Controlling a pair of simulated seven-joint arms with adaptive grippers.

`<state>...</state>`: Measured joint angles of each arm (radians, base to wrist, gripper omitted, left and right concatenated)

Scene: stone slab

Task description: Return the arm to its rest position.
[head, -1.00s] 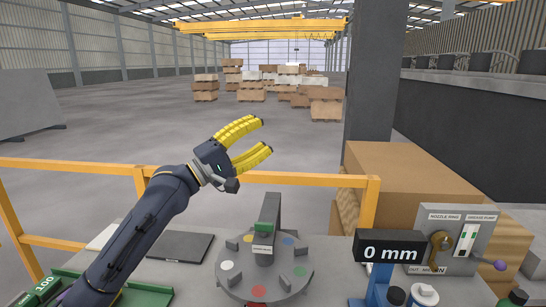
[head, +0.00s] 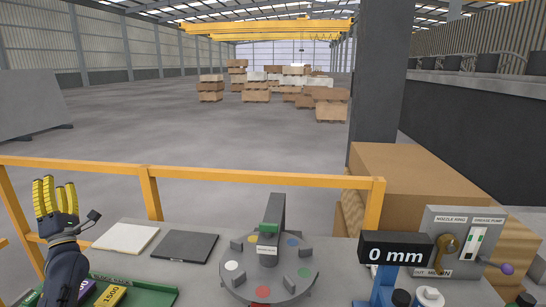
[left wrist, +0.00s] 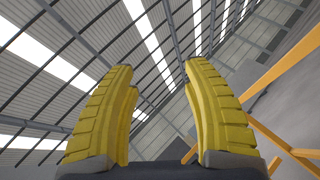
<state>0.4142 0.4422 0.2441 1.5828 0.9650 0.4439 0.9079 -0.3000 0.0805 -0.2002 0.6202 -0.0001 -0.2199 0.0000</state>
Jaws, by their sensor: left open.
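My left gripper (head: 56,198) is at the far left of the head view, with its yellow fingers pointing up. It is above the near left part of the slab and left of the white tile. In the left wrist view (left wrist: 158,115) the fingers stand apart with nothing between them, and the roof is behind them. My left arm comes up from the bottom left edge. My right gripper is in neither view.
A grey round turntable (head: 228,283) with coloured dots stands at the middle front. A white tile (head: 125,237) and a dark tile (head: 185,247) lie left of it. A green tray (head: 150,297) holds labelled blocks. A 0 mm display (head: 395,250) and a control box (head: 440,225) stand right. A yellow rail (head: 260,179) runs behind.

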